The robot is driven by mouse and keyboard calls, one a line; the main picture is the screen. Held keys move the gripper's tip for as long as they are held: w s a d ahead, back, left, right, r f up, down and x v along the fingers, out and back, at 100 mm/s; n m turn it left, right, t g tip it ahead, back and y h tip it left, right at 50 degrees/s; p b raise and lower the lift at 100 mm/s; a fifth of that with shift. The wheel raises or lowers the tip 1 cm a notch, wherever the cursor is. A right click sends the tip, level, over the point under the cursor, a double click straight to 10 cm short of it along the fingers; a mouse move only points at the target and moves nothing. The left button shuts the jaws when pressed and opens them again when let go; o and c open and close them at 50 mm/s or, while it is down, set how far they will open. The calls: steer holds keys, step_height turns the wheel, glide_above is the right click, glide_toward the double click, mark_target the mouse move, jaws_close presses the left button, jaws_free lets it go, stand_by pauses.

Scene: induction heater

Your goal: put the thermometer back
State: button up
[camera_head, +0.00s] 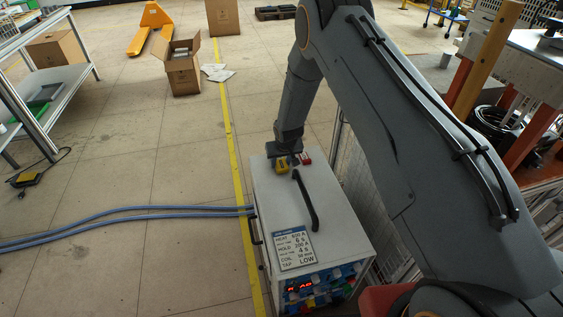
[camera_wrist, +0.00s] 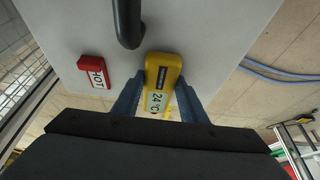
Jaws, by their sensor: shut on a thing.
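The thermometer (camera_wrist: 162,78) is a yellow block with a pale display reading 24 °C and a dark strip. In the wrist view it sits between the two blue-grey fingers of my gripper (camera_wrist: 160,100), which is shut on it. In the head view the thermometer (camera_head: 282,168) shows yellow below my gripper (camera_head: 288,160), at the far end of the heater's top. The heater (camera_head: 330,215) is a light grey cabinet with a black handle. I cannot tell whether the thermometer touches the top.
A red block marked HOT (camera_wrist: 95,72) is beside the thermometer on the heater top. The black handle (camera_head: 306,200) rises close by. A settings card (camera_head: 295,250) lies at the near end. Blue hoses (camera_head: 130,213) run left across the floor. Mesh fencing stands to the right.

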steer(key=shift+f, duration=0.15)
steer(key=o, duration=1.1)
